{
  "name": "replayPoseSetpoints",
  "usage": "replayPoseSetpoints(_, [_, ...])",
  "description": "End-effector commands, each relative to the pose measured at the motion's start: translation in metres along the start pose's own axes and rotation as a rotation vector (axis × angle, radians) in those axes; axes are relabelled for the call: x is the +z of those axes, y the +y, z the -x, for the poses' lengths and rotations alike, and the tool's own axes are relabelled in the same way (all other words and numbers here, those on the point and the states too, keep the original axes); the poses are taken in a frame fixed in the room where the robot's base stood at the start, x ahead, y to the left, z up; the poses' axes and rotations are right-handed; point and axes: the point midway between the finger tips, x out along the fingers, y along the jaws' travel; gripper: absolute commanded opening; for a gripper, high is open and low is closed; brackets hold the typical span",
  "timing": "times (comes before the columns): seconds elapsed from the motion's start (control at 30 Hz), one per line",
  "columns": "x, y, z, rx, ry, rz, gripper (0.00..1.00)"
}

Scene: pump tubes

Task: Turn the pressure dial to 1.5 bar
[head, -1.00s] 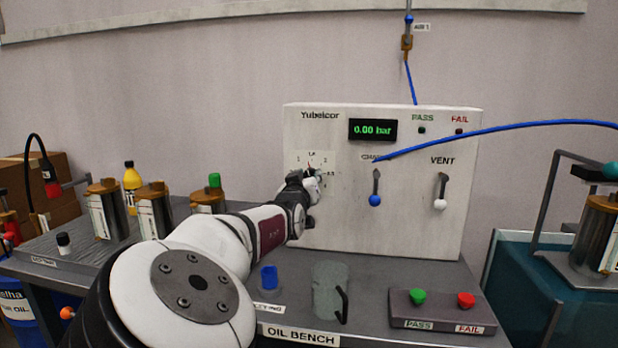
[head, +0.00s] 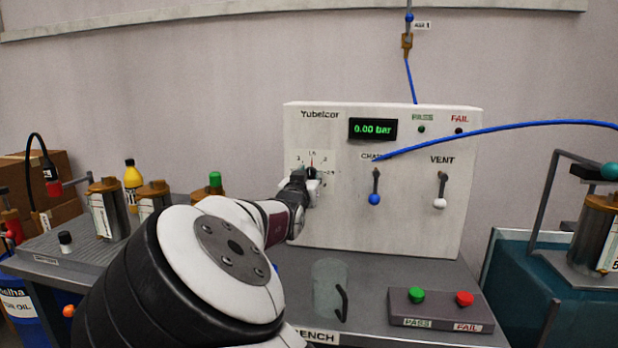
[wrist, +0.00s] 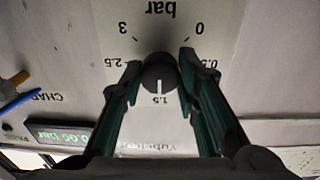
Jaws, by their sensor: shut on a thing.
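The black pressure dial (wrist: 159,72) is on the front of the white test panel (head: 420,235), left of its display. In the wrist view, which is upside down, the dial's white mark lines up with the 1.5 on the printed bar scale. My gripper (wrist: 160,66) is shut on the dial, one finger on each side of the knob. In the head view my gripper (head: 303,180) covers part of the dial and scale. The panel's green display (head: 372,129) reads 0.00 bar.
Right of the dial are the blue-tipped charge lever (head: 375,186) and the white-tipped vent lever (head: 441,190). A blue hose (head: 500,127) crosses the panel. A clear jug (head: 329,288) and a box with green and red buttons (head: 440,308) stand on the bench in front.

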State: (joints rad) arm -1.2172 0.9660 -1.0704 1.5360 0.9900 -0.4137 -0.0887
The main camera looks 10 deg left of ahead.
Motion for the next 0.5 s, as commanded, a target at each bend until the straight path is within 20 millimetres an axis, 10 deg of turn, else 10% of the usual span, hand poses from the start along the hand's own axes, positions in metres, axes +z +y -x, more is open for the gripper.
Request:
replayPoseSetpoints(0.07, [0.0016,-0.0004,0.0002,-0.001,-0.003,0.002,0.01])
replayPoseSetpoints(0.1, [0.0016,-0.0004,0.0002,-0.001,-0.003,0.002,0.31])
replayPoseSetpoints(0.2, [0.0014,-0.0004,0.0002,-0.001,-0.002,0.002,0.49])
replayPoseSetpoints(0.5, [0.0003,-0.0004,0.001,-0.001,-0.001,0.002,0.49])
